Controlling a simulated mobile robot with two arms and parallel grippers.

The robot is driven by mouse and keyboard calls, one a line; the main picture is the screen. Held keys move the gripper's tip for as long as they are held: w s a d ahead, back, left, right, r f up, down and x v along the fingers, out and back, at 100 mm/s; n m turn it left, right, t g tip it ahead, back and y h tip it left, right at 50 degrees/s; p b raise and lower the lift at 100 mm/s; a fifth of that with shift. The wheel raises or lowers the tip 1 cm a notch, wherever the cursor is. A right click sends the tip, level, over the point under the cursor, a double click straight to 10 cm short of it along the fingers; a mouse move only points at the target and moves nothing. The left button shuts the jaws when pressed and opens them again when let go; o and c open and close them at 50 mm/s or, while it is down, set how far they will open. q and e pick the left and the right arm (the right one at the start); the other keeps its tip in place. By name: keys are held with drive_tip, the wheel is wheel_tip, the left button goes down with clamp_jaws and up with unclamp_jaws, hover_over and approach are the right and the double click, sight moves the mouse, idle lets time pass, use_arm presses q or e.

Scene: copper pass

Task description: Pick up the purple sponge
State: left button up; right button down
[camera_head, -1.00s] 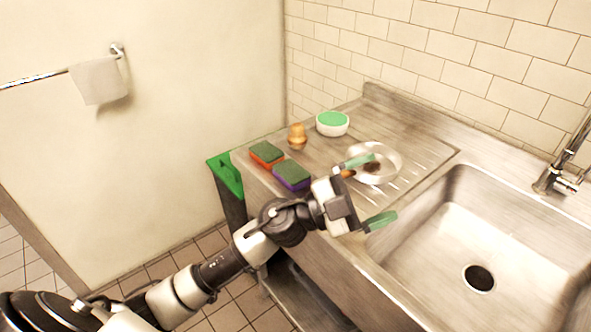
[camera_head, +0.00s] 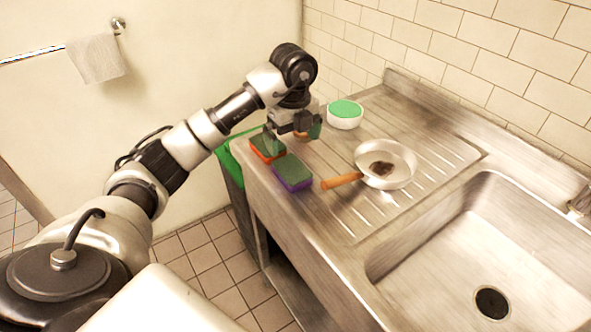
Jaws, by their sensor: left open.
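The purple sponge (camera_head: 292,172), with a dark green top, lies flat on the metal drainboard near its left front edge. An orange sponge (camera_head: 267,147) with the same green top lies just behind it to the left. My left gripper (camera_head: 293,137) is open and points down, above and behind the purple sponge, with nothing between its green fingers. One finger overlaps the orange sponge in the view; whether they touch I cannot tell. My right gripper is not in view.
A pan (camera_head: 398,162) with a dark stain and wooden handle lies right of the purple sponge. A white bowl with green contents (camera_head: 345,114) stands behind. A wooden object is mostly hidden behind my gripper. The sink (camera_head: 460,235) is at right, a green-lidded bin (camera_head: 229,168) at left.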

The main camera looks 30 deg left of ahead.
sight(292, 169)
use_arm(q)
drive_tip(key=f, duration=0.2)
drive_tip(key=shift+s+f, duration=0.3)
drive_tip(key=shift+s+d+f+p, duration=0.1)
drive_tip(key=shift+f+p, duration=0.3)
drive_tip(key=shift+f, duration=1.2)
drive_tip(key=shift+s+f+p, duration=0.1)
drive_tip(key=shift+f+p, duration=0.25)
drive_tip(key=shift+f, duration=1.2)
drive_tip(key=shift+c, duration=0.5)
drive_tip(key=c, duration=0.9)
